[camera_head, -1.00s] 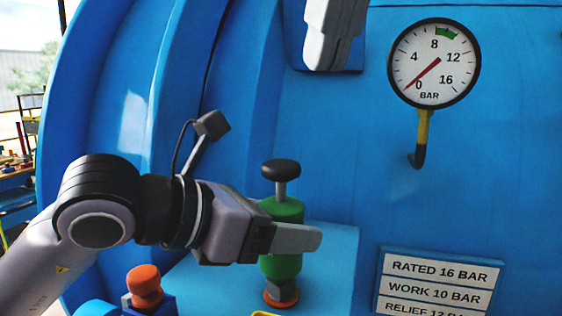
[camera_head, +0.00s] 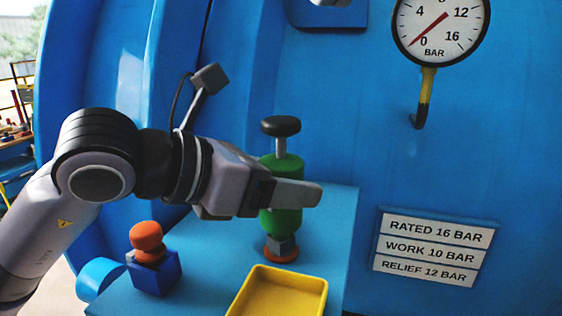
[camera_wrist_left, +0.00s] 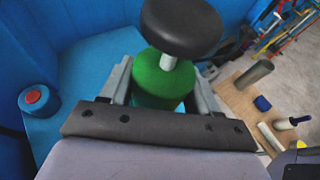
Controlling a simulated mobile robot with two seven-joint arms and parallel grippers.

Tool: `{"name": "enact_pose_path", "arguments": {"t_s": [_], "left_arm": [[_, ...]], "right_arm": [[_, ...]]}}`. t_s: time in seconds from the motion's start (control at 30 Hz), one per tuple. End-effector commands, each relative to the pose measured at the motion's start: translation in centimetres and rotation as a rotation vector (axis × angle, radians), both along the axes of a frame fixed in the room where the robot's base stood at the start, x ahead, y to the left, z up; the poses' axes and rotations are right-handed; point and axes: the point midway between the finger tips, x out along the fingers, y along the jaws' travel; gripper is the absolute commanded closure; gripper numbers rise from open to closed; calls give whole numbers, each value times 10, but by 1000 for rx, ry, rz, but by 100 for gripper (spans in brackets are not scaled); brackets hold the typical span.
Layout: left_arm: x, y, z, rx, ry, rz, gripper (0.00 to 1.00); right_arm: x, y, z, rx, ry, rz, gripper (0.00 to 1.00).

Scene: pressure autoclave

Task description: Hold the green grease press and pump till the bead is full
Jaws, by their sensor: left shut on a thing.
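The green grease press (camera_head: 283,218) stands upright on the blue shelf, with a black knob (camera_head: 281,126) on a grey rod at its top. Its grey and orange foot is at the shelf top. My left gripper (camera_head: 290,193) is shut around the green body from the left. In the left wrist view the two fingers lie on either side of the green body (camera_wrist_left: 160,82), below the black knob (camera_wrist_left: 181,26). The rod stands out of the body, so the knob is raised. No bead can be made out. My right gripper is not clearly in view.
A yellow tray (camera_head: 278,293) sits at the shelf front. An orange-topped blue block (camera_head: 151,262) stands at the left. A pressure gauge (camera_head: 440,27) on the blue wall reads near 0, above a rating plate (camera_head: 433,248). The wrist view shows a bench (camera_wrist_left: 245,95) with tools.

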Motion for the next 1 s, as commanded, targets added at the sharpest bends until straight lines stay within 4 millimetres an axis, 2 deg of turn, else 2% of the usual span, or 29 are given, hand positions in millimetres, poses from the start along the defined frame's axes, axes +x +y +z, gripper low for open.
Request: {"name": "enact_pose_path", "arguments": {"t_s": [0.47, 0.5, 0.57, 0.87, 1.0], "left_arm": [[0, 0, 1, -1, -2, 0, 90], [0, 0, 1, -2, -1, 0, 29], [0, 0, 1, -1, -1, 0, 10], [0, 1, 1, -1, -1, 0, 9], [-6, 9, 5, 0, -2, 1, 9]], "right_arm": [[0, 0, 0, 0, 0, 0, 100], [0, 0, 0, 0, 0, 0, 100], [0, 0, 0, 0, 0, 0, 100], [0, 0, 0, 0, 0, 0, 100], [0, 0, 0, 0, 0, 0, 100]]}}
